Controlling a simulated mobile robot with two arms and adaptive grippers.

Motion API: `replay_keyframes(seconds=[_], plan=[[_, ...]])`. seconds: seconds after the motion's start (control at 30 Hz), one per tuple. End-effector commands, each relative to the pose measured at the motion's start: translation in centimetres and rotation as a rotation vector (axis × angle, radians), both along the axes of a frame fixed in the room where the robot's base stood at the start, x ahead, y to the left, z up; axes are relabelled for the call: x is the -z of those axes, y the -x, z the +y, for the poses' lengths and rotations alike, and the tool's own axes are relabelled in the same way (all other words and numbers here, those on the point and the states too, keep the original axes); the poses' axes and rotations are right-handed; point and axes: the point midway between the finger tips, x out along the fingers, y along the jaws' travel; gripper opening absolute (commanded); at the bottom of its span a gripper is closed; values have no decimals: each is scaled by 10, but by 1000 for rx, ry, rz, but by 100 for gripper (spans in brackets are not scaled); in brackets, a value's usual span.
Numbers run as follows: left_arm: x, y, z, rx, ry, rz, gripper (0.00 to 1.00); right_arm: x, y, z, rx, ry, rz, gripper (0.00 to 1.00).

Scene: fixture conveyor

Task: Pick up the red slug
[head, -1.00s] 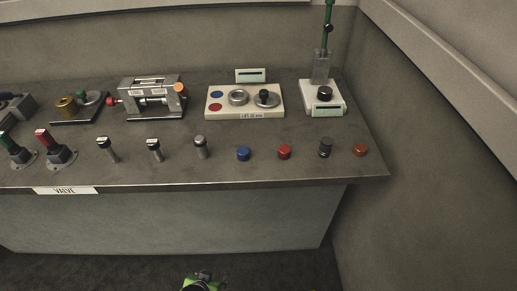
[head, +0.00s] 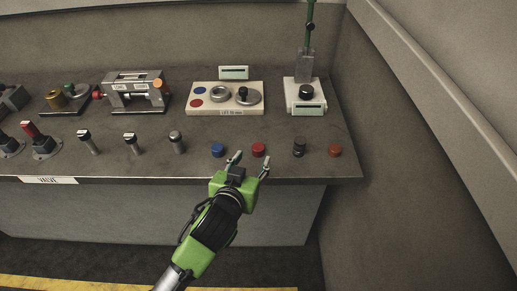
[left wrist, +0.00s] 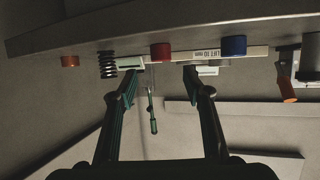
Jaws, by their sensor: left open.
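The red slug (head: 258,149) is a short red cylinder standing near the front edge of the grey bench (head: 100,175). It also shows in the left wrist view (left wrist: 161,51), which is upside down. My left gripper (head: 250,162) is green with dark parts. It is open and empty, with its fingers pointing at the slug from the front edge. In the left wrist view the slug lies between the directions of the two fingertips (left wrist: 161,76), beyond them and not held. My right gripper is not in view.
A blue slug (head: 218,150) stands left of the red one. A dark ridged piece (head: 299,147) and an orange slug (head: 335,150) stand to the right. Behind are a cream panel (head: 240,111) and a white stand (head: 304,108). A wall (head: 420,130) rises at the right.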

Motion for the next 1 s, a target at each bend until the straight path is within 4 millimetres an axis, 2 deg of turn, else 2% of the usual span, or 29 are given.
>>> replay_keyframes(seconds=[0.1,0.37,0.7,1.0], plan=[[7,-19,-5,0,-1,0,45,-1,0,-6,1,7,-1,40],[15,-36,-9,0,-1,0,45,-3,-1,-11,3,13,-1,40],[29,-74,-18,0,-2,0,45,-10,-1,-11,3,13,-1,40],[33,-80,-20,1,0,0,45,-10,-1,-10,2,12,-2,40]])
